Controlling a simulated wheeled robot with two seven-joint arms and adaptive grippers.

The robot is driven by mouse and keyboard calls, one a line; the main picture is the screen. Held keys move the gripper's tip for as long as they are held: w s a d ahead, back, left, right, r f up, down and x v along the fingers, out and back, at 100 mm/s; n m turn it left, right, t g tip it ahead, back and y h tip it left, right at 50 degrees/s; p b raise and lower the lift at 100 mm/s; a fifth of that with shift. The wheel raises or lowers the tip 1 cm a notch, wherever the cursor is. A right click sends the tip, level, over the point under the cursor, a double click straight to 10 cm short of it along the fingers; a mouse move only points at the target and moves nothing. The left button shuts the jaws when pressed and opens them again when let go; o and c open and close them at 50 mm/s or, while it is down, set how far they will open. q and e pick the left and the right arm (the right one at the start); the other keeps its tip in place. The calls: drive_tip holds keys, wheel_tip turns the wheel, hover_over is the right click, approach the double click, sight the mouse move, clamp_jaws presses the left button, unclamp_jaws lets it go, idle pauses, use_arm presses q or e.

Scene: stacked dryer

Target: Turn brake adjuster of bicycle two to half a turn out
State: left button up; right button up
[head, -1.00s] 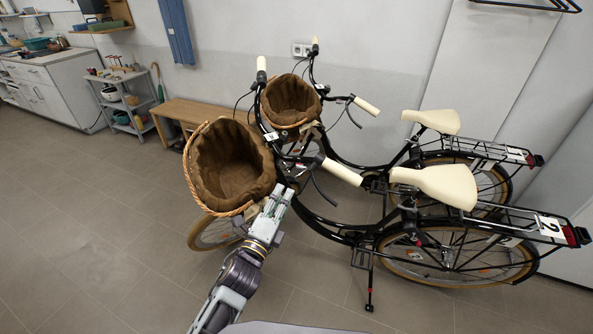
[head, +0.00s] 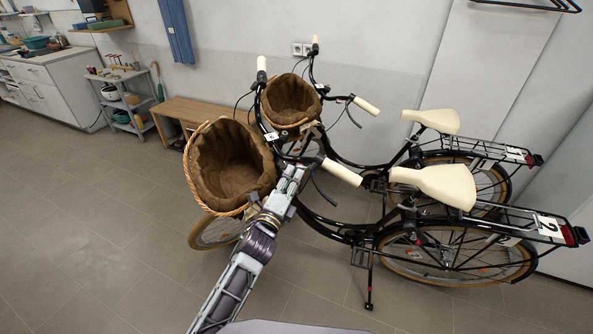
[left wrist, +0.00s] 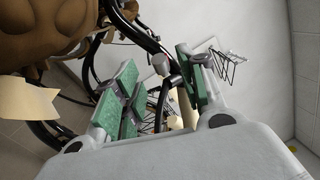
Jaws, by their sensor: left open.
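Bicycle two (head: 549,225), with a "2" plate on its rear rack, is the nearer of two black bicycles in the head view. Its cream near grip (head: 342,172) and brake lever (head: 323,188) show right of my left gripper (head: 296,172). The gripper is beside the handlebar, just right of the basket. In the left wrist view, its green-padded fingers (left wrist: 157,88) stand apart. A small grey rounded piece (left wrist: 160,64) shows between them; I cannot tell whether it is the adjuster or whether anything touches it. My right gripper is out of view.
The lined wicker basket (head: 229,165) of bicycle two is close left of my gripper. The other bicycle (head: 431,122) stands behind. A wooden bench (head: 197,112) and a grey shelf cart (head: 124,98) are along the wall. The tiled floor (head: 90,225) at the left is clear.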

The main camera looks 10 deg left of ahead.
sight(299, 167)
use_arm(q)
drive_tip(key=x, duration=0.4)
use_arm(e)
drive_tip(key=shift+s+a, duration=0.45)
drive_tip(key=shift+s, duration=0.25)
use_arm(q)
drive_tip(key=shift+w, duration=0.1)
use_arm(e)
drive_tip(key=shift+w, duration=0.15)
